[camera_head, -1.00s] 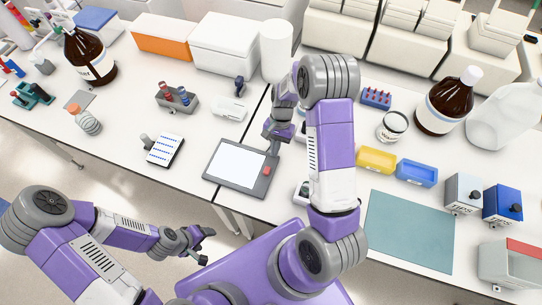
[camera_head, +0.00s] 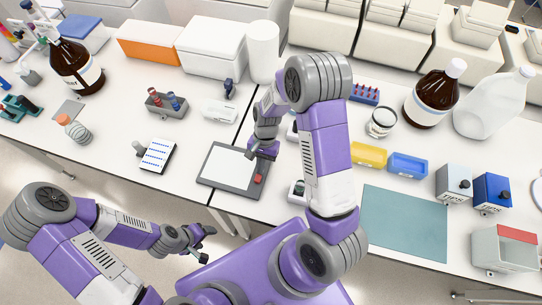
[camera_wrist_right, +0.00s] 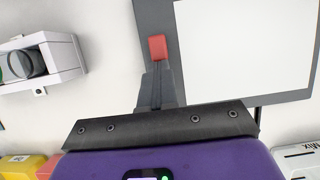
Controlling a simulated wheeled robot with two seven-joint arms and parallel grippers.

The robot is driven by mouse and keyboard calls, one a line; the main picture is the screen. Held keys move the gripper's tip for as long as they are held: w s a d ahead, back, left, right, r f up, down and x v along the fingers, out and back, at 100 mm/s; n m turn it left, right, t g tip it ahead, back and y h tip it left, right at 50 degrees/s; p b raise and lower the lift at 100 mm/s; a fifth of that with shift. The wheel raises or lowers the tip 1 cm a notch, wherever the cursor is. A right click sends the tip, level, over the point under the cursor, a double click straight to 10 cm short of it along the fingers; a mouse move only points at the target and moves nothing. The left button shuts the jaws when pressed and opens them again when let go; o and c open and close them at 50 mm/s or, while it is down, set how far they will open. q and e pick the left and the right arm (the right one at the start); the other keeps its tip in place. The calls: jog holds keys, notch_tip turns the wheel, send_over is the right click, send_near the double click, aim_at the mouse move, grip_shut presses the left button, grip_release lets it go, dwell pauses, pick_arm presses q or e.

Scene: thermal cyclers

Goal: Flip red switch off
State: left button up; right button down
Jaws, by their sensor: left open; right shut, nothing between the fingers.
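The red switch (camera_head: 259,178) sits on the right-hand border of a dark grey device (camera_head: 213,182) with a white screen, on the bench. In the right wrist view the switch (camera_wrist_right: 157,48) is straight beyond my right fingertips. My right gripper (camera_head: 254,156) is shut and empty, pointing down over the device close to the switch. In the wrist view its fingertips (camera_wrist_right: 157,68) appear at the switch's near edge; I cannot tell if they touch it. My left gripper (camera_head: 208,242) is open and empty, in front of the bench, away from the device.
A small white instrument (camera_head: 297,191) stands right of the device, beside my right arm. Yellow (camera_head: 368,154) and blue (camera_head: 408,166) bins and a teal mat (camera_head: 405,222) lie further right.

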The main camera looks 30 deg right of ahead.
jog(key=shift+s+a, duration=0.2)
jog(key=shift+a, duration=0.1)
jog(key=w+d, duration=0.1)
jog(key=w+d+r, duration=0.1)
jog(key=w+d, duration=0.1)
jog(key=shift+w+d, duration=0.15)
jog(key=shift+w, duration=0.05)
jog(key=v, duration=0.9)
jog(key=shift+s+r+p, duration=0.1)
jog(key=shift+p, duration=0.2)
